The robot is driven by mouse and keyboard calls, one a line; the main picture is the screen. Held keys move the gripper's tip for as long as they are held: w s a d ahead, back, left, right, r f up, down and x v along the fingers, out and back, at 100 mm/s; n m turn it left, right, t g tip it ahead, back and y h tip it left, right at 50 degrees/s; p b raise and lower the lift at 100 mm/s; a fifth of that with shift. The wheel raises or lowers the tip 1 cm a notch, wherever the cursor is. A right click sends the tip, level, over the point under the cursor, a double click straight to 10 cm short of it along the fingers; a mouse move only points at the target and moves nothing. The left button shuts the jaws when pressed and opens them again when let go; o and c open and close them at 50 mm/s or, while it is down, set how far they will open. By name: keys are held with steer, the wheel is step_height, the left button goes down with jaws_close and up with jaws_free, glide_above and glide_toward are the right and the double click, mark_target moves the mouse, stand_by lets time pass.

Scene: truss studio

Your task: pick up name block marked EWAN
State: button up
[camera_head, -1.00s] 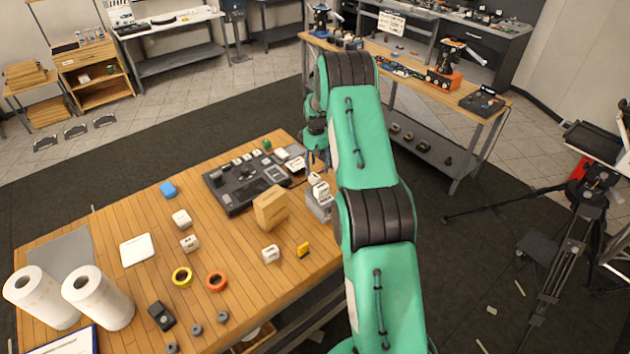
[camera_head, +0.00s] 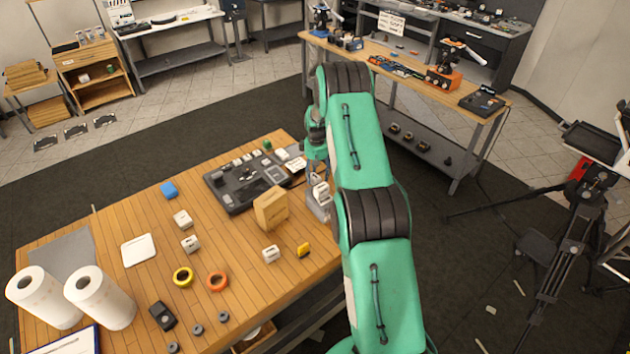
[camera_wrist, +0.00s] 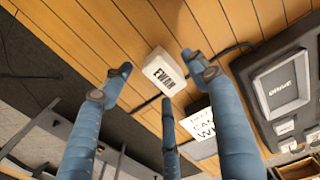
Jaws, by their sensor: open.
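The white name block marked EWAN (camera_wrist: 165,72) lies on the wooden table, its lettering facing my wrist camera. My gripper (camera_wrist: 157,76) is open, with its blue fingers spread around the block's position in that view. One finger tip is to the left, one to the right and one below the block in the picture; none clearly touches it. In the head view my gripper (camera_head: 317,166) is over the right edge of the table, partly hidden by my arm. I cannot single out the EWAN block there.
A dark console (camera_head: 240,184) lies behind the wooden box (camera_head: 270,208). A white lettered card (camera_wrist: 200,128) and a dark cable lie close to the block. Other white blocks (camera_head: 271,253) are spread over the table, with two paper rolls (camera_head: 100,296) at the left.

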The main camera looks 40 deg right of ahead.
steer(key=shift+f, duration=0.65)
steer(key=c, duration=1.3)
